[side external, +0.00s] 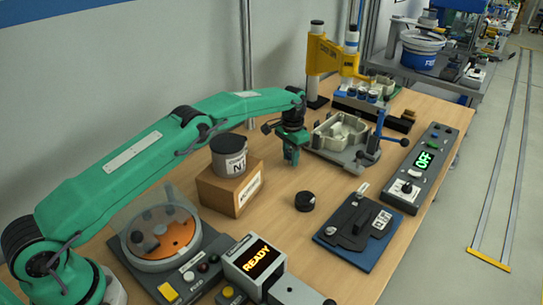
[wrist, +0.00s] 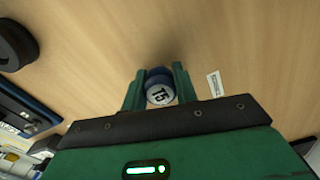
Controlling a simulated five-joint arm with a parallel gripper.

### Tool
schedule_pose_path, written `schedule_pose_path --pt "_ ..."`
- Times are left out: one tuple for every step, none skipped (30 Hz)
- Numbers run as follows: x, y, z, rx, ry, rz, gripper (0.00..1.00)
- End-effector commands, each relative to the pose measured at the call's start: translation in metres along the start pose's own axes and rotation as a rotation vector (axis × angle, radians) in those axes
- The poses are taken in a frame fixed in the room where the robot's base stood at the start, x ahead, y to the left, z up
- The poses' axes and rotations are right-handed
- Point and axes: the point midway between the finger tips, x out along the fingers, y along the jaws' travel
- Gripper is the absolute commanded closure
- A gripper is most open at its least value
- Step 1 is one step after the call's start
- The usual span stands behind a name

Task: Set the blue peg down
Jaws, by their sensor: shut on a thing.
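The blue peg (wrist: 157,88) sits between the two green fingers of my gripper (wrist: 157,80) in the wrist view. Its end faces the camera and has a white label reading T5. My gripper is shut on it. In the side view my gripper (side external: 292,158) points down low over the wooden table (side external: 330,258), right of the cardboard box. The peg is not distinguishable there. I cannot tell whether it touches the table.
A black round part (side external: 305,201) lies in front of my gripper. A grey canister (side external: 229,158) stands on a cardboard box (side external: 229,188) to the left. A clamp fixture (side external: 343,140) stands close behind on the right. Bare table lies around the black part.

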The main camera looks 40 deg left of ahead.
Motion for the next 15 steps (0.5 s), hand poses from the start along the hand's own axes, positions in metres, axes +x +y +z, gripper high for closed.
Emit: schedule_pose_path --pt "0.0016 0.0000 -0.0002 0.000 0.001 0.000 0.94" --pt "0.0021 0.0000 -0.0003 0.000 0.002 0.000 0.94" --pt "0.0023 0.0000 -0.0004 0.000 0.002 -0.001 0.94" --pt "0.0022 0.0000 -0.0004 0.000 0.002 -0.001 0.94" --pt "0.0021 0.0000 -0.0004 0.000 0.002 -0.001 0.94" --pt "0.0021 0.0000 -0.0004 0.000 0.002 -0.001 0.94" --pt "0.0021 0.0000 -0.0004 0.000 0.002 0.000 0.94" --pt "0.0020 0.0000 -0.0004 0.000 0.002 0.000 0.94" --pt "0.0022 0.0000 -0.0004 0.000 0.002 0.000 0.94" --pt "0.0026 0.0000 -0.0003 0.000 0.002 0.000 0.94" --pt "0.0031 0.0000 -0.0003 0.000 0.002 0.000 0.94" --pt "0.0040 0.0000 -0.0003 0.000 0.002 0.000 0.94" --pt "0.0047 0.0000 -0.0003 0.000 0.002 0.000 0.94" --pt "0.0053 0.0000 -0.0003 0.000 0.002 0.000 0.94" --pt "0.0053 0.0000 -0.0003 0.000 0.002 0.000 0.66"
